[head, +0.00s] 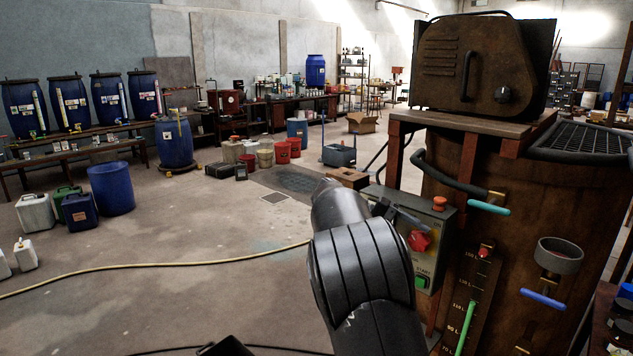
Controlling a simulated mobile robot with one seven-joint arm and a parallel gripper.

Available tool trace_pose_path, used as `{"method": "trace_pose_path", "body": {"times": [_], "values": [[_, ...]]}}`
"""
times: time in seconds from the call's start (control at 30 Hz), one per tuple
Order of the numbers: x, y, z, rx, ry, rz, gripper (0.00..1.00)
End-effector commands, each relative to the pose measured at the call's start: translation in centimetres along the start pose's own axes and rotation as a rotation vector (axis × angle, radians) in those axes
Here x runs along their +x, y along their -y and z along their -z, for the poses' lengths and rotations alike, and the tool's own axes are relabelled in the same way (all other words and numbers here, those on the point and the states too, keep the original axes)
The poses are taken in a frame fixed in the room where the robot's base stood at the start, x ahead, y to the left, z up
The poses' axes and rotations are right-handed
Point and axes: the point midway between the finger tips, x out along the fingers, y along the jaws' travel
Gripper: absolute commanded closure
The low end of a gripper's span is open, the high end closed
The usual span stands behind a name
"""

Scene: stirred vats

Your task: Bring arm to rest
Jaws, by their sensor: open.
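My dark arm rises from the bottom middle of the head view and reaches toward the control box (436,222) on the rusty vat (560,200). A dark part that looks like my gripper (408,216) shows just right of the arm, in front of the box's upper left. Most of it is hidden behind my arm, and I see nothing held. The box carries an orange knob (439,203) on top, a red knob (419,240) and a green start button (421,281). I cannot tell whether the gripper touches the box.
The vat has a gauge with a green tube (465,327), a blue-handled valve (542,298) and a grey cup (559,256). Blue barrels (112,188) and jugs stand at left. A yellow hose (150,265) crosses the floor. The floor left of my arm is mostly clear.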

Motion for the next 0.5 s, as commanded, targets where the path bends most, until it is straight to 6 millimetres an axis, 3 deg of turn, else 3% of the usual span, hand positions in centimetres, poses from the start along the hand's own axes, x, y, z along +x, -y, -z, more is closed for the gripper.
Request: {"method": "trace_pose_path", "body": {"times": [0.2, 0.5], "values": [[3.7, -1.2, -3.3, -0.059, -0.059, 0.228, 0.33], [6.8, -0.8, -9.6, -0.108, -0.194, 0.545, 0.33]]}}
